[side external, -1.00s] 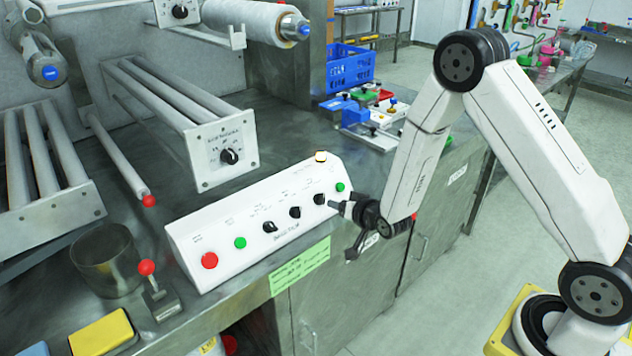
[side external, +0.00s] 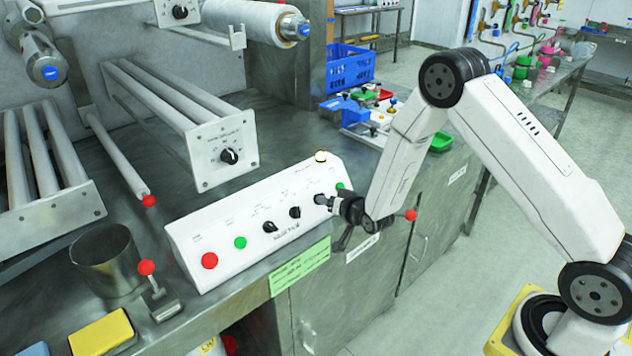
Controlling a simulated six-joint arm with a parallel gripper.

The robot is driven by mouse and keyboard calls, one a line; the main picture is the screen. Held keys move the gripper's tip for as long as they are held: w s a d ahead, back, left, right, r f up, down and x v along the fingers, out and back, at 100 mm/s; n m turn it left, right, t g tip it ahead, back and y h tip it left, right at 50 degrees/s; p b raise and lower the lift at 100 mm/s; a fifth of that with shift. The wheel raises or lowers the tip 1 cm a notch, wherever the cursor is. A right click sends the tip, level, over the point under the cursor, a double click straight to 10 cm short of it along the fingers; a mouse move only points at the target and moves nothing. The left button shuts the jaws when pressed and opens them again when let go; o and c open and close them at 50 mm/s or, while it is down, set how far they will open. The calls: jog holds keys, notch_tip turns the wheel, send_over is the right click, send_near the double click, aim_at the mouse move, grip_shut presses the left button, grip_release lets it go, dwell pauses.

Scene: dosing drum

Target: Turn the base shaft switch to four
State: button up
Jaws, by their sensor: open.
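A white sloped control box (side external: 222,262) stands on the metal bench. It carries a red button (side external: 209,261), a green button (side external: 240,243) and black rotary switches (side external: 269,227) and (side external: 295,212). A third black switch (side external: 319,199) sits at the right and is partly hidden by my gripper. The labels are too small to read, so I cannot tell which one is the base shaft switch. My gripper (side external: 327,202) is open, with its fingertips at the right switch. I cannot tell whether they touch it.
A separate panel with a black dial (side external: 229,156) stands behind the box. A steel cup (side external: 106,260) and a red-knobbed lever (side external: 147,268) are at the left. A blue crate (side external: 349,69) and small coloured parts lie behind my arm.

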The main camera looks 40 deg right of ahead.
jog(key=shift+x, duration=1.5)
jog(key=shift+c, duration=0.2)
grip_shut()
